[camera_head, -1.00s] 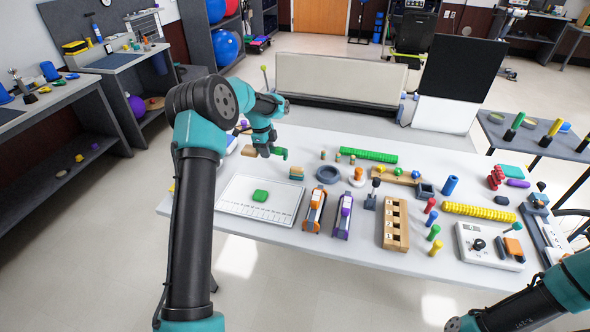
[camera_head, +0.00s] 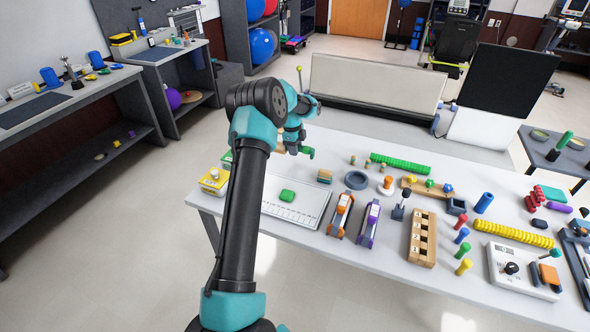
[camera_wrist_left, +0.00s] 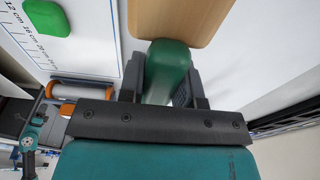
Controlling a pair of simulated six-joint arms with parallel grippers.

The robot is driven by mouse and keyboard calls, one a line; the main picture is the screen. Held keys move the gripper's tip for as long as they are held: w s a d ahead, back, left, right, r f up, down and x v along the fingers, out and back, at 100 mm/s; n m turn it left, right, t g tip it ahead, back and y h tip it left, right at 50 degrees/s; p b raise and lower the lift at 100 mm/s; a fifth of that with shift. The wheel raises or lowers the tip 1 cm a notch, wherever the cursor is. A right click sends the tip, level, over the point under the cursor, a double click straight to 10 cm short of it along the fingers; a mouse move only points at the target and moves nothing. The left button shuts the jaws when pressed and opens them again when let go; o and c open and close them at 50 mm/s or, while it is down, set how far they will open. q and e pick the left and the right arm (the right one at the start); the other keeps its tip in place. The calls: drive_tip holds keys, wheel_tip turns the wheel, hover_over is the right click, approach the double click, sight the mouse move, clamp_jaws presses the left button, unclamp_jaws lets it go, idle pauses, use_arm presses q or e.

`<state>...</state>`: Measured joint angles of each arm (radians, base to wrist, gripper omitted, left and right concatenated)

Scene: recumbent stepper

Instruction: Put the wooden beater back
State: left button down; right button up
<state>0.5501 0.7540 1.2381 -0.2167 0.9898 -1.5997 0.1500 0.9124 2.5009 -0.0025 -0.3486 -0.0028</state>
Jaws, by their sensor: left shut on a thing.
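My left gripper (camera_head: 297,148) is over the far left part of the white table. In the left wrist view, the gripper (camera_wrist_left: 166,85) is shut on a rounded green part (camera_wrist_left: 168,66). A flat tan wooden piece (camera_wrist_left: 180,17) shows at its far end and runs out of the frame; the two look like one thing, the wooden beater. In the head view a bit of green (camera_head: 307,152) shows at the fingertips, and the rest is mostly hidden by the arm. My right gripper is not in view.
A white ruled board (camera_head: 312,205) with a green block (camera_head: 287,195) lies nearby. A grey ring (camera_head: 356,179), orange (camera_head: 341,214) and purple (camera_head: 369,223) devices and a wooden slotted block (camera_head: 422,238) stand to the right. A yellow box (camera_head: 213,181) is at the left edge.

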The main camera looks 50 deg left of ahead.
use_arm(q)
hover_over(296, 171)
drive_tip(key=shift+s+a+f, duration=0.1)
drive_tip(key=shift+f, duration=2.65)
drive_tip(key=shift+f, duration=1.85)
drive_tip(key=shift+f, duration=0.1)
drive_tip(key=c, duration=0.8)
unclamp_jaws()
drive_tip(key=r, duration=0.8)
drive_tip(key=a+r, duration=0.1)
drive_tip(key=r, duration=0.3)
drive_tip(key=shift+s+a, duration=0.1)
drive_tip(key=shift+s, duration=0.2)
